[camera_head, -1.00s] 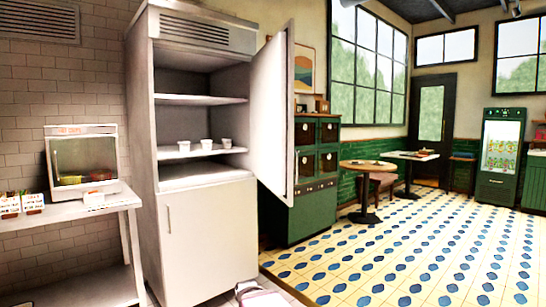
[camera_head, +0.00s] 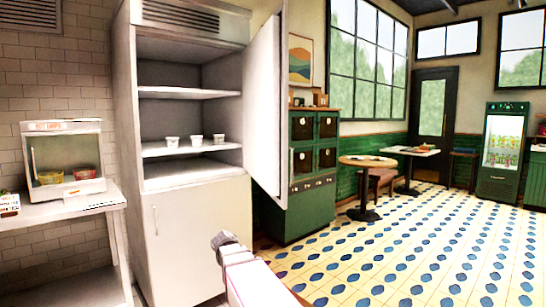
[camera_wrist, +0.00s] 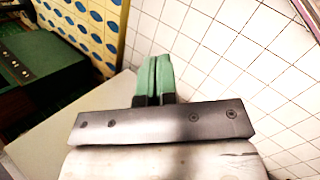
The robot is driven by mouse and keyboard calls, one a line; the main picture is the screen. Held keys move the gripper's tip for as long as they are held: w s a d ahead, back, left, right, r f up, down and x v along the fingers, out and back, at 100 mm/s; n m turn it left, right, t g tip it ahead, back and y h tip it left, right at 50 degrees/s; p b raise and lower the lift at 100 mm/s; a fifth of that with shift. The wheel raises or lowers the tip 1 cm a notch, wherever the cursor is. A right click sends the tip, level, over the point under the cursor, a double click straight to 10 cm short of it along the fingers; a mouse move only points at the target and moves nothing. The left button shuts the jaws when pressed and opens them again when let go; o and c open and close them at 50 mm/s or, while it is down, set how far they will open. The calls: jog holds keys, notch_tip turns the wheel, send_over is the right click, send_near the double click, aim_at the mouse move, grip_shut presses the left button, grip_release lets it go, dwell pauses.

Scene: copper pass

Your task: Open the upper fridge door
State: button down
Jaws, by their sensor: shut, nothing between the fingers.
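The tall white fridge (camera_head: 190,180) stands at left centre in the head view. Its upper door (camera_head: 266,110) is swung wide open to the right, edge toward me. The upper compartment shows shelves, with three small white cups (camera_head: 195,141) on the middle one. The lower door (camera_head: 200,240) is closed. In the wrist view my gripper (camera_wrist: 156,62) is shut, with its two green fingers together and nothing between them. In the head view only my arm shows, low in front of the fridge, apart from the upper door; the fingers are not clear there.
A counter (camera_head: 60,212) with a glass-fronted warmer (camera_head: 64,160) is left of the fridge. A green cabinet (camera_head: 300,215) stands right behind the open door. A round table (camera_head: 367,162) is farther back. The patterned floor (camera_head: 420,255) at right is clear.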

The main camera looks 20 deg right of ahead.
jog(key=w+d+r+n+h, duration=0.1)
jog(key=w+r+n+h, duration=0.15)
jog(key=w+r, duration=0.45)
jog(key=n+g+h, duration=0.2)
jog(key=n+h, duration=0.4)
jog(key=h, duration=0.3)
send_near(278, 154)
jog(key=d, duration=0.7)
jog(key=shift+s+d+r, duration=0.25)
jog(key=shift+s, duration=0.15)
